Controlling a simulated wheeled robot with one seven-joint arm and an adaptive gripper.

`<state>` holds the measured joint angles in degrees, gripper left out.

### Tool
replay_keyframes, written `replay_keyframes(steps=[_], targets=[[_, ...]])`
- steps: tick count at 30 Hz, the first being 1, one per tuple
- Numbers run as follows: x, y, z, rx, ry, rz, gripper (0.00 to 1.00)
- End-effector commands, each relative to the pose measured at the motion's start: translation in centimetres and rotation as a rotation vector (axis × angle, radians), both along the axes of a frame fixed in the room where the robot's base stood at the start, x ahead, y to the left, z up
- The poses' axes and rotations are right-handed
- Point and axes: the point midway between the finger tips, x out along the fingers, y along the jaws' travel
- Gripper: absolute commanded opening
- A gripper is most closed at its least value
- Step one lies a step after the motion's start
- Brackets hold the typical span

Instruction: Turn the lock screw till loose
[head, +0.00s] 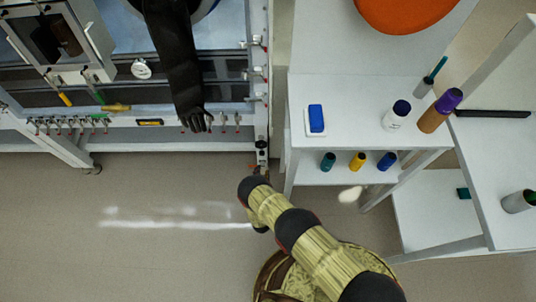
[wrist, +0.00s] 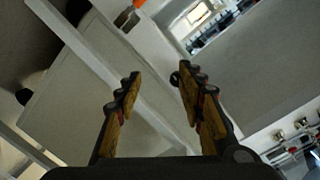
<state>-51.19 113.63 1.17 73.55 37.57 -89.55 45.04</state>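I cannot make out the lock screw for certain in either view. The glovebox (head: 190,118) fills the upper left of the head view, with a round gauge (head: 141,69), small yellow and green handles and a row of small valves along its lower rail. My gripper (wrist: 156,82) is open in the wrist view, its two yellow-and-black fingers apart with nothing held between them. In the head view my arm reaches up toward the glovebox's lower right corner; the fingers are too small there to judge.
A black glove (head: 180,65) hangs down over the glovebox front. A white shelf table (head: 350,90) to the right carries bottles and a blue item (head: 316,118). An orange round seat (head: 405,8) is at the top. The floor (head: 150,240) at lower left is clear.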

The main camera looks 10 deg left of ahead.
Motion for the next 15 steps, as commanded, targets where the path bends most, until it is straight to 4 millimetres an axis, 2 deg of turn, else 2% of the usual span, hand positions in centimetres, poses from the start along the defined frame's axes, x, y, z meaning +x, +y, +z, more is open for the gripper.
replay_keyframes(steps=[3, 5, 10, 15], targets=[[0.1, 0.0, 2.6, 0.071, -0.084, -0.003, 0.39], [0.2, 0.1, 3.3, 0.097, -0.104, -0.001, 0.39], [1.4, 0.3, 3.3, 0.119, -0.103, -0.005, 0.39], [4.0, 0.9, 3.1, 0.117, -0.102, -0.006, 0.39]])
